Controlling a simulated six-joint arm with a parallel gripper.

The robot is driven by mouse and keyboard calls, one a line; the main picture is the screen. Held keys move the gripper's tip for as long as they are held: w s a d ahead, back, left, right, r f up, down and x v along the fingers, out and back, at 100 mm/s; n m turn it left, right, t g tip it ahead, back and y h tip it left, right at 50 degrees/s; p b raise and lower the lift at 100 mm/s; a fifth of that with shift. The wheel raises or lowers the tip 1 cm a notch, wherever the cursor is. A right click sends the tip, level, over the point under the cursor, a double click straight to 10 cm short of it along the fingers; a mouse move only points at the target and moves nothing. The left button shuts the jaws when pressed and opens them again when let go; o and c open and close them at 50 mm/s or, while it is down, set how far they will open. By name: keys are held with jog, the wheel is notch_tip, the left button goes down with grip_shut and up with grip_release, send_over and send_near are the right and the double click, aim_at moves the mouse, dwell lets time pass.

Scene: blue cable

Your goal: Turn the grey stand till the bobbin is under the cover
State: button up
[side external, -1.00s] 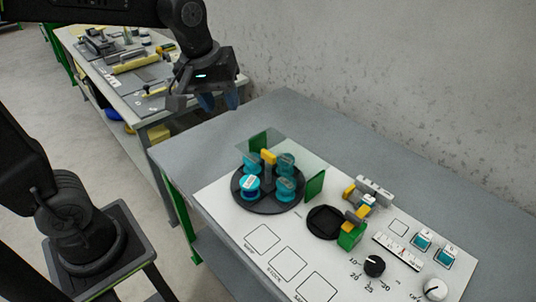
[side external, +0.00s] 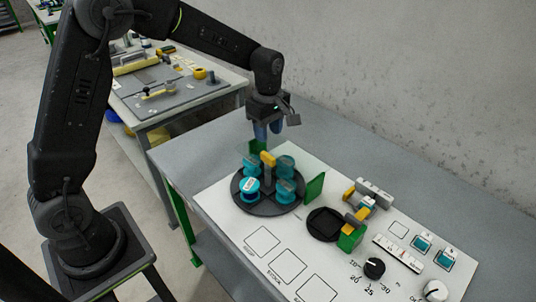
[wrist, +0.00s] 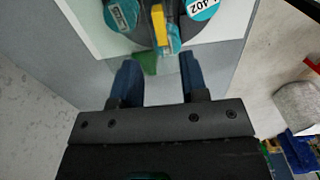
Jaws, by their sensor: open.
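The round dark grey stand (side external: 270,209) sits on the white board and carries several teal bobbins. A yellow upright grip (side external: 267,158) rises near its middle. A clear cover spans between two green posts, over the rear part of the stand; its exact edges are hard to see. The front left bobbin (side external: 251,190) has a bright white label and looks outside the cover. My gripper (side external: 268,131) is open and empty, above and behind the stand. In the wrist view its blue fingers (wrist: 159,80) point toward the yellow grip (wrist: 160,25), apart from it.
The right green post (side external: 315,187) stands beside the stand. A black round holder (side external: 325,224) with yellow and green parts, a black dial (side external: 374,268) and a white knob (side external: 435,291) lie to the right. The grey table behind the board is clear.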

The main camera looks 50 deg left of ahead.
aim_at(268, 155)
notch_tip(268, 155, down, 8)
jog(key=shift+f, duration=0.2)
grip_shut()
dwell(0.4)
